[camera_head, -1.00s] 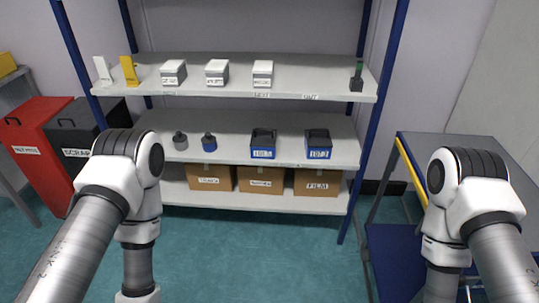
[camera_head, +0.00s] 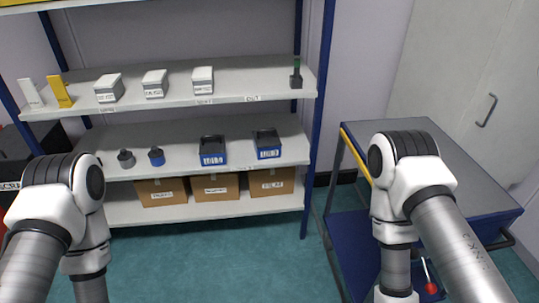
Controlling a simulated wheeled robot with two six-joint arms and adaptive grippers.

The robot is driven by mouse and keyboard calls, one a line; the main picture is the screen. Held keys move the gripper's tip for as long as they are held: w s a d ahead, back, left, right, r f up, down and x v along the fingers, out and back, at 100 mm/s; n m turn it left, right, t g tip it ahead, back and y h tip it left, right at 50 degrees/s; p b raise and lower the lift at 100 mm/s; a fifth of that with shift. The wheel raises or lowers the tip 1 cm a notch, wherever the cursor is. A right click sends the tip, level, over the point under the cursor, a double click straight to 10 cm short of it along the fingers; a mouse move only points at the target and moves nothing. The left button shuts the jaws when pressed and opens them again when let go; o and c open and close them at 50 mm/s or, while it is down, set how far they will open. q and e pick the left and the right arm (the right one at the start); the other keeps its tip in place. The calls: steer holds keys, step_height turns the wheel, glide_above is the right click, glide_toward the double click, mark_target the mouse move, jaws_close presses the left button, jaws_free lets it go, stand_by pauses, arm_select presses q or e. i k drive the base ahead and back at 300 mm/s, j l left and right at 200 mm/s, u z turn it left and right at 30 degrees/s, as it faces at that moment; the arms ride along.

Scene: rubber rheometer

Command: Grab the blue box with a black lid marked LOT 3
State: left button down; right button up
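Two blue boxes with black lids stand side by side on the middle shelf (camera_head: 185,150). The right blue box (camera_head: 267,145) has a label that looks like LOT 3, though the digit is small and not certain. The left blue box (camera_head: 212,151) has a LOT label whose digit I cannot read for sure. Both boxes stand upright and apart from each other. My two arms show at the lower left and lower right, well in front of the shelves. Neither gripper is in the picture.
Cartons (camera_head: 271,182) fill the shelf below; grey-and-white boxes (camera_head: 203,80) stand above. A blue cart (camera_head: 450,180) stands at right. Open floor (camera_head: 220,260) lies in front.

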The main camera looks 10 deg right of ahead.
mark_target(267, 143)
steer(key=i+j+z, duration=0.75)
steer(key=i, duration=0.15)
steer(key=i+j+z, duration=0.35)
steer(key=i+j, duration=0.05)
steer(key=j, duration=0.05)
